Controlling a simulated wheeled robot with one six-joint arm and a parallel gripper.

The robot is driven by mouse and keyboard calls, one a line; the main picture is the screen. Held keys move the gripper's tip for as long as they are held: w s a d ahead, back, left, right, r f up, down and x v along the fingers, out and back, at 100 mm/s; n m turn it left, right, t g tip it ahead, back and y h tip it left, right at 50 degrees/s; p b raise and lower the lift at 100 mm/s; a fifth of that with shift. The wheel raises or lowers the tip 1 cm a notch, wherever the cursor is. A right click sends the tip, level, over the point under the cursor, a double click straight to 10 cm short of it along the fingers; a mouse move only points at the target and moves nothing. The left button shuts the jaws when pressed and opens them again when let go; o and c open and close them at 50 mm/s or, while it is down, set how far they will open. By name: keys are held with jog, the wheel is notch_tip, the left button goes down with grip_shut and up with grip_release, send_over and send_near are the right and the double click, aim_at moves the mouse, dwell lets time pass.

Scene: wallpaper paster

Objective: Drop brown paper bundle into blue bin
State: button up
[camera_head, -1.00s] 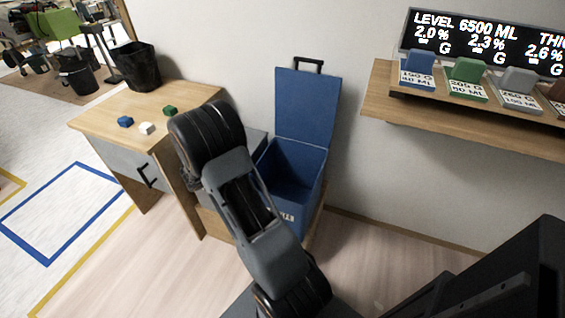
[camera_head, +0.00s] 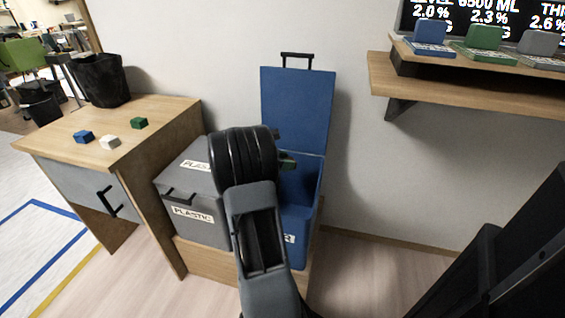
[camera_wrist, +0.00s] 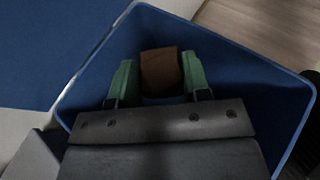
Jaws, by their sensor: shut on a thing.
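The blue bin (camera_head: 312,207) stands against the wall with its lid (camera_head: 297,108) raised. It also fills much of the wrist view, where its rim (camera_wrist: 225,40) surrounds my gripper. My gripper (camera_wrist: 158,78) has green fingers shut on the brown paper bundle (camera_wrist: 160,71), which is held over the bin's opening. In the head view my arm hides most of the gripper, and only a green fingertip part (camera_head: 287,162) shows at the bin. The bundle is hidden in the head view.
A grey bin marked PLASTIC (camera_head: 190,205) stands left of the blue bin. A wooden desk (camera_head: 165,118) with small blocks and a black basket (camera_head: 101,80) is further left. A wall shelf (camera_head: 470,92) with coloured blocks juts out at the right.

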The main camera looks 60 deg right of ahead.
notch_tip(320, 180, down, 4)
jog(key=b, duration=0.3)
jog(key=shift+f, duration=0.2)
jog(key=o, duration=1)
jog(key=shift+c, duration=0.2)
jog(key=p+v, duration=0.4)
jog(key=v, duration=1)
jog(key=shift+s, duration=0.1)
